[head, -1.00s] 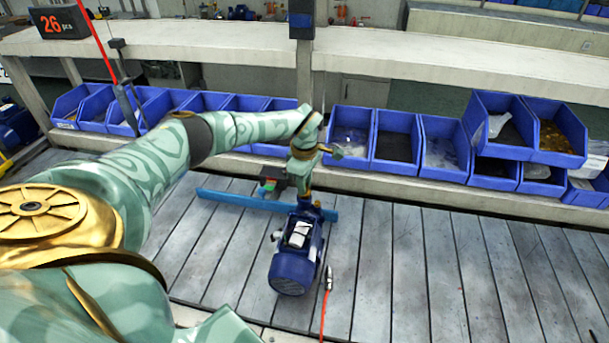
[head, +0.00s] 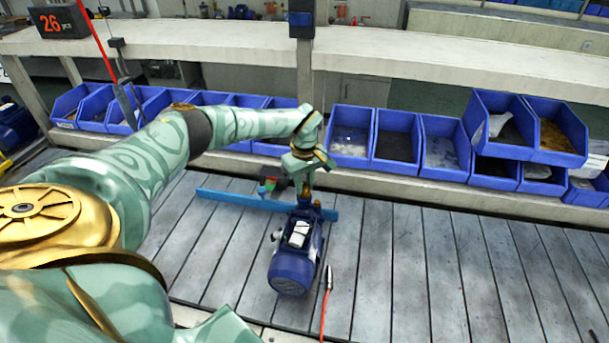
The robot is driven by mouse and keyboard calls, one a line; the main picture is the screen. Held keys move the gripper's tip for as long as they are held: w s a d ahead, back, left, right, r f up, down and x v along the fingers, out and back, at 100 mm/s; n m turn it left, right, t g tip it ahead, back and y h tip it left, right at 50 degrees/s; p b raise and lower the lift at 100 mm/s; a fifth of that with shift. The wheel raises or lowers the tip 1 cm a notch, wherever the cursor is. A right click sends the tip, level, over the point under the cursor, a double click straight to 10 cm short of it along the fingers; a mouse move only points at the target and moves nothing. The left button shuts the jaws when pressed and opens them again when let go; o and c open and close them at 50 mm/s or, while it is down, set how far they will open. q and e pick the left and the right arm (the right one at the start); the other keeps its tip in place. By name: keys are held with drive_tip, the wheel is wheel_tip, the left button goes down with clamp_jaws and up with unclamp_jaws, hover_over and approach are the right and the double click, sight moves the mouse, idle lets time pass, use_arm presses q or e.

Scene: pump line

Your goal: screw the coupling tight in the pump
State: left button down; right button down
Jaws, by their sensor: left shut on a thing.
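The blue pump (head: 294,262) lies on the slatted conveyor at the middle of the head view, its rounded motor end towards me. My left gripper (head: 304,190) points down at the far end of the pump, in front of the blue rail. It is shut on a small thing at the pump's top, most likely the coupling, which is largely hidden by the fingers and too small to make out. I cannot tell how deep the coupling sits. My right gripper is not in view.
A light blue rail (head: 235,200) crosses the conveyor behind the pump. A tool with a red cable (head: 327,283) hangs or lies just right of the pump. Blue bins (head: 396,147) line the shelf behind. The conveyor (head: 440,270) to the right is clear.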

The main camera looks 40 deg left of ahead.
use_arm(q)
drive_tip(key=m, duration=0.3)
drive_tip(key=shift+m, duration=0.3)
drive_tip(key=c, duration=1.3)
unclamp_jaws()
drive_tip(key=shift+c, duration=0.2)
drive_tip(key=shift+r+n+p, duration=0.15)
drive_tip(key=shift+n+p, duration=0.35)
drive_tip(key=shift+n, duration=1)
